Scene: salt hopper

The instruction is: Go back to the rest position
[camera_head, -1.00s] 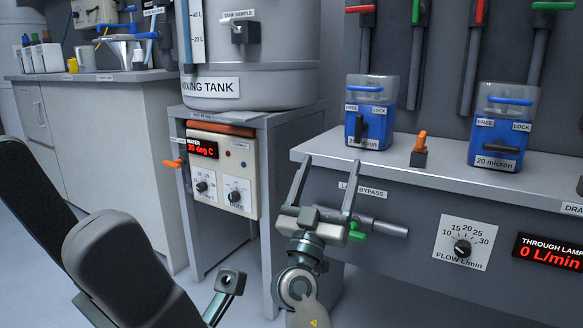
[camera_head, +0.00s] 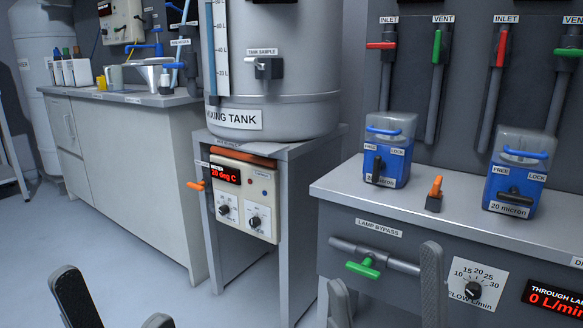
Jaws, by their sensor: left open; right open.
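My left gripper (camera_head: 111,295) is at the bottom left edge of the head view, with its two dark fingers spread apart and nothing between them. It is over the floor in front of the long white cabinet. My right gripper (camera_head: 384,264) is at the bottom, right of the middle, with its two grey fingers spread apart and empty. The rest of both grippers is cut off by the lower edge.
The mixing tank (camera_head: 275,118) stands on a grey stand with a heater panel (camera_head: 243,195). On the right bench (camera_head: 330,187) are two blue filter housings (camera_head: 388,165) and an orange-handled valve (camera_head: 435,194). The floor (camera_head: 105,235) at left is clear.

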